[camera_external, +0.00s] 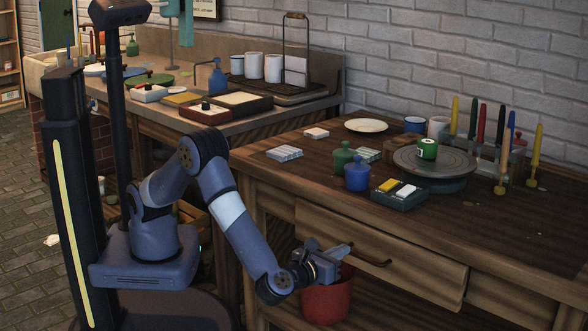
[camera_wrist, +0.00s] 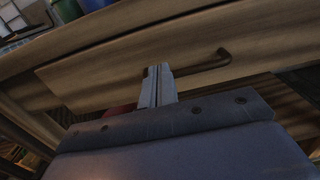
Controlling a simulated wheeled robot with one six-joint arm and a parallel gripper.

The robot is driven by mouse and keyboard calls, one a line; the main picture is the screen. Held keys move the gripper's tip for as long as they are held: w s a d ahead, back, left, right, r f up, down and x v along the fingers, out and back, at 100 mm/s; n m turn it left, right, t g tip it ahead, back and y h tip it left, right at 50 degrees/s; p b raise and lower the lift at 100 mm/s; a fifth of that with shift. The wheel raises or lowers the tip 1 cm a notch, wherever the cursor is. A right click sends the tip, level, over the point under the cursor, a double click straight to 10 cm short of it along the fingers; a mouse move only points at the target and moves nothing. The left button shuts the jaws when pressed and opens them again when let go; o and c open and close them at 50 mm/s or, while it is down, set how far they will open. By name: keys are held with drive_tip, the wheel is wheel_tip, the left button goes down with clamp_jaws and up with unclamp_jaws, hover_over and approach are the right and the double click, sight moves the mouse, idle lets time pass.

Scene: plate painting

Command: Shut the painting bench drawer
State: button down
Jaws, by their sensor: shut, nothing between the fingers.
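The painting bench (camera_external: 520,235) stands at the right with its wooden drawer (camera_external: 420,275) in the front. The drawer front appears to stand a little proud of the bench; how far is hard to tell. Its dark bar handle (camera_external: 372,261) also shows in the wrist view (camera_wrist: 215,62). My gripper (camera_external: 347,250) is shut and empty, in front of the drawer face just left of the handle. In the wrist view its fingertips (camera_wrist: 158,70) point at the drawer front (camera_wrist: 100,72), close to the handle's left end. Whether they touch it cannot be told.
A red bucket (camera_external: 328,300) stands below the drawer, under my gripper. The bench top holds a turntable (camera_external: 420,162) with a green pot, blue and green bottles, a paint box (camera_external: 398,195) and upright brushes. Another bench with mugs (camera_external: 253,66) stands behind.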

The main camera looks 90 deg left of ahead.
sight(361, 238)
drive_tip(key=b+x, duration=0.1)
drive_tip(key=x, duration=0.3)
drive_tip(key=shift+w+a, duration=0.45)
drive_tip(key=shift+p+x, duration=0.45)
drive_tip(key=shift+x, duration=1.7)
drive_tip(key=shift+a+r, duration=0.1)
drive_tip(key=p+v, duration=0.2)
drive_tip(key=v, duration=1.2)
drive_tip(key=shift+d, duration=0.3)
